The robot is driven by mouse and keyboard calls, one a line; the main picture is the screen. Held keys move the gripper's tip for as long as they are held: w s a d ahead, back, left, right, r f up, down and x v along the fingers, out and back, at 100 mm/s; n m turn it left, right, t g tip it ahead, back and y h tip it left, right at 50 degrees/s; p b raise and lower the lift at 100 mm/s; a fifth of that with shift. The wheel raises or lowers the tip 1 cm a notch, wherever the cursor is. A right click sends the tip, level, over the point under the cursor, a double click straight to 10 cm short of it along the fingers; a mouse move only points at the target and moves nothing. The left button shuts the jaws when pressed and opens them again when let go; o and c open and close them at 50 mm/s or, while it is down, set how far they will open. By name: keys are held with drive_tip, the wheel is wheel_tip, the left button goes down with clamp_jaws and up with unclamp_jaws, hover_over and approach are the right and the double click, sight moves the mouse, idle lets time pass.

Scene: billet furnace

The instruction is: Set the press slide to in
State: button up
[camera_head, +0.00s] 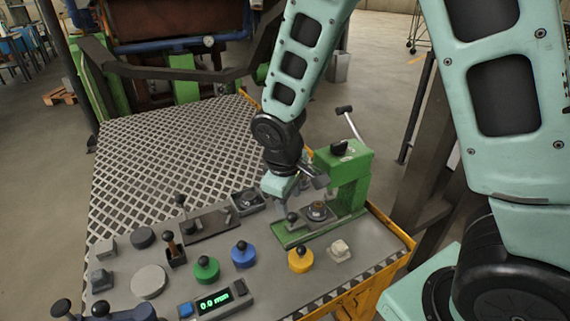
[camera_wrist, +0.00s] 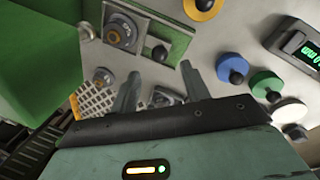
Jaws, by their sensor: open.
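The green press (camera_head: 348,175) stands at the right of the bench, with a long lever at its top. Its low green base carries a grey slide plate with a round, orange-ringed die (camera_head: 317,211) and a black ball knob (camera_head: 292,217). In the wrist view the die (camera_wrist: 121,34) and the knob (camera_wrist: 160,53) lie beyond my fingertips. My gripper (camera_wrist: 160,80) is open, fingers apart, with nothing between them. In the head view my gripper (camera_head: 284,190) hangs above the left side of the press base; its fingertips are hard to make out.
Yellow (camera_head: 300,260), blue (camera_head: 243,255) and green (camera_head: 206,269) knobbed discs stand in front. A digital readout (camera_head: 215,301) is near the front edge. A small lever (camera_head: 172,247) rises at left. A perforated sheet (camera_head: 165,160) covers the rear. The press column limits room at right.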

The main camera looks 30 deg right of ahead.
wheel_tip(320, 180, up, 11)
drive_tip(key=s+a, duration=0.1)
drive_tip(key=shift+a+r+p, duration=0.15)
drive_tip(key=shift+a+p, duration=0.2)
drive_tip(key=shift+a, duration=0.05)
drive_tip(key=shift+s, duration=0.1)
